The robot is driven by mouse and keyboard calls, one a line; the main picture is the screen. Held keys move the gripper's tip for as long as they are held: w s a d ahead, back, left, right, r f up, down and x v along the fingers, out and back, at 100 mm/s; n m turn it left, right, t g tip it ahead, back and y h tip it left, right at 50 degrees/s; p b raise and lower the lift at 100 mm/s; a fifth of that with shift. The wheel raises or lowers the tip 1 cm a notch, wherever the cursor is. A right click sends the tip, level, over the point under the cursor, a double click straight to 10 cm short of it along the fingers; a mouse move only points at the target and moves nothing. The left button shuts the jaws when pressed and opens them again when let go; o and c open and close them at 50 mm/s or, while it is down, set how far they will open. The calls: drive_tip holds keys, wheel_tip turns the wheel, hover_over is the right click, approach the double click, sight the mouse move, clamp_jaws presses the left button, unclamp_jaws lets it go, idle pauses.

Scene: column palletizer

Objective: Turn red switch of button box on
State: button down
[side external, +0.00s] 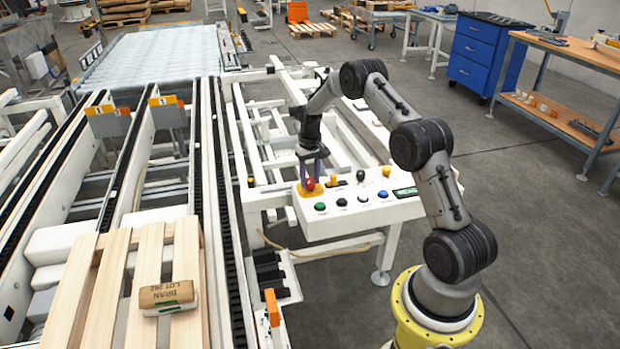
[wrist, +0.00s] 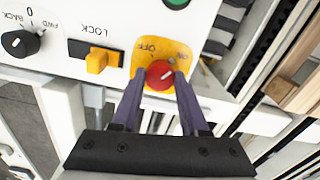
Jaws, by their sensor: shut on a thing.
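The red switch (wrist: 160,74) sits on a yellow plate (wrist: 141,56) marked OFF and ON at the edge of the white button box (wrist: 60,64). In the side external view the red switch (side external: 309,184) is at the box's left end. My gripper (wrist: 162,80) is shut on the red switch, one purple finger on each side. The white line on the knob is slanted; I cannot tell for sure which mark it points to. In the side external view my gripper (side external: 311,176) reaches down onto the switch from above.
A yellow LOCK switch (wrist: 100,61) and a black knob (wrist: 20,42) are beside it. The box also carries a green button (side external: 320,206), a blue button (side external: 383,194) and a black-knobbed lever (side external: 360,175). A conveyor with a wooden pallet (side external: 150,270) stands at left.

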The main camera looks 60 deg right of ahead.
sight(310, 180)
drive_tip(key=shift+r+m, duration=0.1)
drive_tip(key=shift+m, duration=0.7)
drive_tip(key=shift+c, duration=2.1)
unclamp_jaws()
wheel_tip(310, 180, up, 14)
